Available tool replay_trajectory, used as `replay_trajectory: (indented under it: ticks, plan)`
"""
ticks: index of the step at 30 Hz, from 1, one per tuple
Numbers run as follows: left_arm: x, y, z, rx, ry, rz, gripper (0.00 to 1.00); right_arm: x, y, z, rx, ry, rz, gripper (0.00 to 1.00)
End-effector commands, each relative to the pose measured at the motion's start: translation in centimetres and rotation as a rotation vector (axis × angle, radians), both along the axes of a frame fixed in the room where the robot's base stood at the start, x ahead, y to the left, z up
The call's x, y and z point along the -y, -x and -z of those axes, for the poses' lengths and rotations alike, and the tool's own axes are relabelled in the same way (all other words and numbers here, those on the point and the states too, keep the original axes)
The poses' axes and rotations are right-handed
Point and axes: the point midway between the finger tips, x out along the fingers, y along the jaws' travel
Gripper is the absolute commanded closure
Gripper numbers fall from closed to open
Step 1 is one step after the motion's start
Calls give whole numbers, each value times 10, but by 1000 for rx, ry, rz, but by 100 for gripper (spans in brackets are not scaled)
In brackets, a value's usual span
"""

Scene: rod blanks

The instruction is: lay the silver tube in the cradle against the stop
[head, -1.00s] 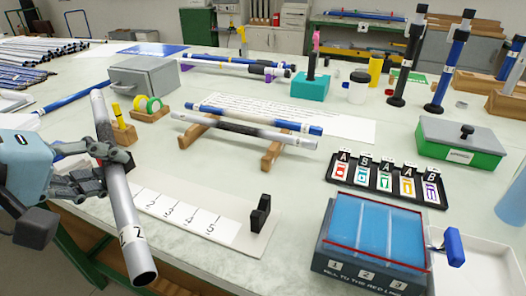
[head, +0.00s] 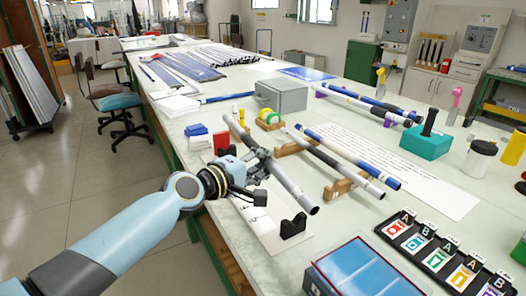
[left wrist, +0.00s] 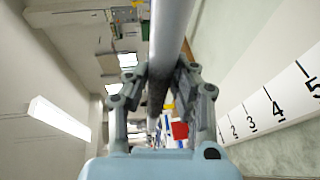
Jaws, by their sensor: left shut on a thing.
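My left gripper (head: 258,165) is shut around the middle of a silver-grey tube (head: 290,184). The tube slants across the head view, raised above the bench, its near end beyond a black notched block (head: 293,226). The block stands at the near end of a white board (head: 262,222); whether it is the stop or part of the cradle I cannot tell. In the left wrist view the tube (left wrist: 170,35) runs between both fingers (left wrist: 155,92), and the board's numbered strip (left wrist: 272,108) lies to the right. My right gripper is not in view.
A wooden rack (head: 338,190) just right of the held tube carries a blue-and-white tube (head: 350,157) and a silver-and-dark tube (head: 335,162). A grey box (head: 280,97), a blue-topped tray (head: 362,272) and a letter-card holder (head: 440,255) stand around.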

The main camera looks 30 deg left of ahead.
Motion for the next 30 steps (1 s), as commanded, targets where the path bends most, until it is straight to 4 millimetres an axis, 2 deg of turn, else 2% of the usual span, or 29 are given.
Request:
replay_trajectory:
  ticks: [17,23,30]
  plan:
    - [-6,-9,2,79,54,-47,100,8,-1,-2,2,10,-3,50]
    - [-6,-9,13,80,52,-46,100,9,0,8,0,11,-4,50]
    - [-5,-9,38,80,52,-45,100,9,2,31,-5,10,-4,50]
